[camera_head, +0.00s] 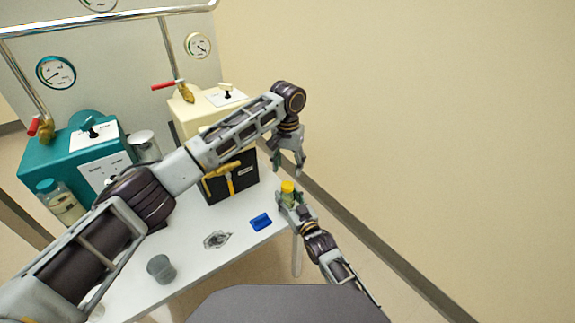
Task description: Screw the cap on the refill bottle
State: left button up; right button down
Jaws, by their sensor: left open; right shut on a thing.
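My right gripper (290,203) is shut on a small pale bottle (289,197), held roughly upright beyond the table's right edge. A yellow cap (288,186) sits at the top of the bottle; I cannot tell whether it is threaded on. My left gripper (288,168) is open, pointing down just above the yellow cap, with a small gap between them. The lower part of the bottle is partly hidden by my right gripper's fingers.
A blue block (261,222), a dark patterned disc (217,240) and a grey cup (160,275) are on the white table (200,268). Behind stand a black case with a yellow handle (229,180), a teal box (60,160), a cream box (190,115) and a teal-capped jar (60,205).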

aim_at(287, 185)
pick_arm(q)
jog(key=n, duration=0.5)
jog(key=shift+n, duration=0.3)
jog(key=n, duration=0.5)
jog(key=shift+s+a+n, duration=0.1)
jog(key=shift+n, duration=0.3)
jog(key=shift+f, duration=0.15)
jog(key=shift+f, duration=3.85)
jog(key=shift+c, duration=0.4)
jog(key=c, duration=1)
